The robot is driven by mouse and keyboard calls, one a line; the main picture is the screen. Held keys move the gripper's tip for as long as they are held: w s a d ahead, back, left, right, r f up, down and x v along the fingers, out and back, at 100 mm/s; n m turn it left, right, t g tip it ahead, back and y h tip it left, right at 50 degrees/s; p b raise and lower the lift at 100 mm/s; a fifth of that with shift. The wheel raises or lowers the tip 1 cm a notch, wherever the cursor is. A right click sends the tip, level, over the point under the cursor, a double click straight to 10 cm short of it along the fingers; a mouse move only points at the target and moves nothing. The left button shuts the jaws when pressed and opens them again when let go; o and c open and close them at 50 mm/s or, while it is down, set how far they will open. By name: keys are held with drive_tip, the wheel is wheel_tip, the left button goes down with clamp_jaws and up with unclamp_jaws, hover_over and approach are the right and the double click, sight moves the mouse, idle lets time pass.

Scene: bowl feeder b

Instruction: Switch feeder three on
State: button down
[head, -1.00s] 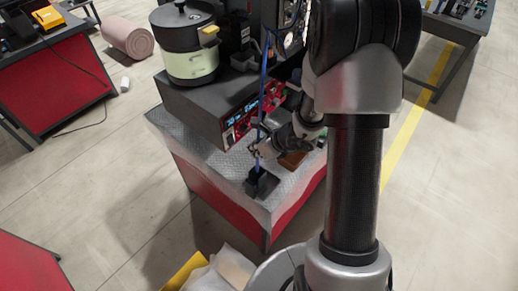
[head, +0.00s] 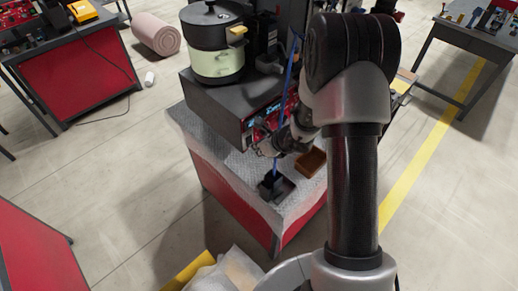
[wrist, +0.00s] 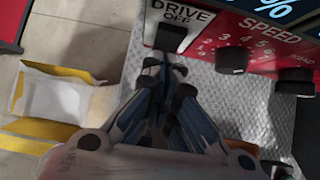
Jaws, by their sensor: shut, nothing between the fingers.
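A feeder control box (head: 225,107) with a red front panel stands on the bench, a lidded cream and black bowl (head: 215,60) on top. Its number is not readable. In the wrist view a white plate (wrist: 188,15) reads DRIVE and OFF, with a black switch (wrist: 171,38) at its lower edge. My gripper (wrist: 165,65) is shut and empty, its tips just below the switch; I cannot tell whether they touch. In the head view my gripper (head: 276,147) is in front of the panel, partly hidden by my arm.
Right of the switch are a speed knob (wrist: 232,60), another black knob (wrist: 295,82) and a blue display (wrist: 277,8). A black holder (head: 275,187) and a brown bin (head: 312,162) sit on the bench mat. Open floor lies left.

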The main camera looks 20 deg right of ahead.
drive_tip(key=shift+w+a+f+t+b, duration=0.1)
drive_tip(key=shift+w+f+t+b, duration=0.15)
drive_tip(key=shift+b, duration=1)
drive_tip(key=shift+r, duration=0.25)
drive_tip(key=shift+r+p, duration=0.45)
drive_tip(key=shift+r, duration=0.2)
